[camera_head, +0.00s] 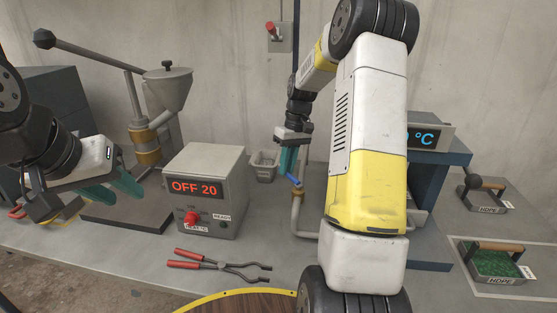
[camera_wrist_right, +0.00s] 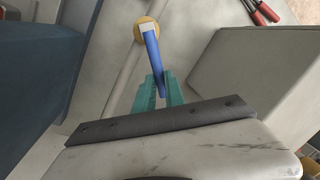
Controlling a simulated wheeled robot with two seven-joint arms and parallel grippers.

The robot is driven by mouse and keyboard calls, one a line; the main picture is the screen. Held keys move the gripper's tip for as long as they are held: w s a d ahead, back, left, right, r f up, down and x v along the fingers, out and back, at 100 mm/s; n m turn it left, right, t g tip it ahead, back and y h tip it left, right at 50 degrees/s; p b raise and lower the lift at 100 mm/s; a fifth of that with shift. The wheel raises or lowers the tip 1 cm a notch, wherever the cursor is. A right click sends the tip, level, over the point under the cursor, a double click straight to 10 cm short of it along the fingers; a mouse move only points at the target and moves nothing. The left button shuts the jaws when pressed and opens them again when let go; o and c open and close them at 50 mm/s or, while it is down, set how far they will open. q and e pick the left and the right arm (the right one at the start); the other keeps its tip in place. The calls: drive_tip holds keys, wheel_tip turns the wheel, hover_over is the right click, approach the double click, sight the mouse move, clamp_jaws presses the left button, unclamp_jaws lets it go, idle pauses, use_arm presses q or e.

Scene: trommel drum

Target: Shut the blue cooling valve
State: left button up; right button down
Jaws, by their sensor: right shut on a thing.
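The blue cooling valve handle (camera_head: 294,181) sits on a grey pipe (camera_head: 297,212) behind my right arm in the head view. In the right wrist view, the blue handle (camera_wrist_right: 153,50) runs from a round brass-coloured fitting (camera_wrist_right: 147,27) to between my teal fingers, at an angle to the pipe. My right gripper (camera_head: 288,163) points down and is shut on the handle; its fingers (camera_wrist_right: 158,92) show on both sides of the handle's end. My left gripper (camera_head: 118,187) is open and empty, left of the control box. My right arm hides part of the pipework.
A control box (camera_head: 208,190) reading "OFF 20" stands left of the valve. Red-handled tongs (camera_head: 222,264) lie in front. A grey bin (camera_head: 264,166) stands behind. A press with a hopper (camera_head: 167,88) is at left. HDPE moulds (camera_head: 492,262) lie at right.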

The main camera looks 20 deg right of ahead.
drive_tip(key=shift+s+a+n+g+h, duration=0.25)
drive_tip(key=shift+s+a+n, duration=0.4)
drive_tip(key=shift+n, duration=0.9)
drive_tip(key=shift+s+a+n+g+h, duration=0.2)
drive_tip(key=shift+s+a+n, duration=0.45)
drive_tip(key=shift+n, duration=0.95)
drive_tip(key=shift+s+a+n+g+h, duration=0.15)
drive_tip(key=shift+s+a+n+g, duration=0.15)
drive_tip(key=shift+a+n, duration=0.95)
drive_tip(key=shift+s+d+n, duration=0.1)
drive_tip(key=shift+d+n, duration=0.25)
drive_tip(key=shift+n, duration=0.05)
drive_tip(key=c, duration=1.4)
unclamp_jaws()
drive_tip(key=v, duration=0.7)
drive_tip(key=shift+r, duration=0.4)
